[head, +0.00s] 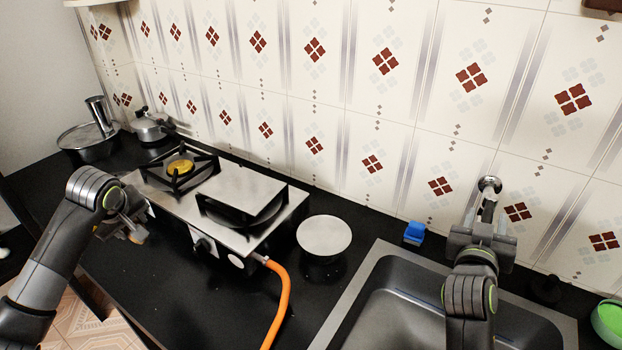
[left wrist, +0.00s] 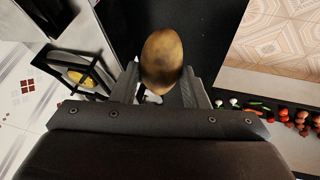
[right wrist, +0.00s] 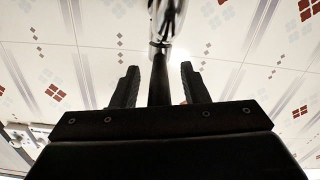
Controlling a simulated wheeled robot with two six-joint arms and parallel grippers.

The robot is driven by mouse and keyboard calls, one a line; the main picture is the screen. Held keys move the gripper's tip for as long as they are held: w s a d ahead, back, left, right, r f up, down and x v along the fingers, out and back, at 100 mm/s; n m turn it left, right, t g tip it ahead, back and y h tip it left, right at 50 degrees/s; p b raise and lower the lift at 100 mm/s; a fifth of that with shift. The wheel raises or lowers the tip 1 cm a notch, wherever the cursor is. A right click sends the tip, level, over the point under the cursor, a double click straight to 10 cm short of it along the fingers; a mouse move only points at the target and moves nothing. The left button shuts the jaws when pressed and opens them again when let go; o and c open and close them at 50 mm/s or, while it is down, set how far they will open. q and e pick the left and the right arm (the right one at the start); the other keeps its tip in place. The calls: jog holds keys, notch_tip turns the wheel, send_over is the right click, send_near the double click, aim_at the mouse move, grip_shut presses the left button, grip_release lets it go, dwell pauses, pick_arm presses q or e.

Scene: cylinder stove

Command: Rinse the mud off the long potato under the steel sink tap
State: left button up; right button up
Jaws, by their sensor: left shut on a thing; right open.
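The brown, mud-darkened potato (left wrist: 161,62) is held between the fingers of my left gripper (left wrist: 160,88). In the head view my left gripper (head: 128,226) is over the counter's left part, in front of the stove, with only a small brown bit of the potato showing. The steel tap (head: 489,188) comes out of the tiled wall behind the sink (head: 352,292). My right gripper (head: 484,236) is open just in front of the tap. In the right wrist view the tap (right wrist: 166,18) is ahead, and a dark rod lies between the open fingers (right wrist: 159,75); contact cannot be told.
The gas stove (head: 205,215) with an orange hose (head: 280,305) stands on the black counter. Pots (head: 88,140) stand at the far left. A green-filled bowl (head: 607,322) is far right.

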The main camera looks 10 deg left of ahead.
pick_arm(q)
jog(key=shift+w, duration=0.1)
pick_arm(e)
jog(key=shift+w, duration=0.1)
pick_arm(q)
jog(key=shift+s+a+r, duration=0.1)
jog(key=shift+s, duration=0.15)
pick_arm(e)
jog(key=shift+s+a+r, duration=0.1)
jog(key=shift+s+r, duration=0.05)
jog(key=shift+s, duration=0.1)
pick_arm(q)
jog(key=shift+s, duration=0.1)
pick_arm(e)
jog(key=shift+s, duration=0.1)
jog(key=shift+c, duration=1.2)
grip_shut()
pick_arm(q)
jog(key=shift+r, duration=0.1)
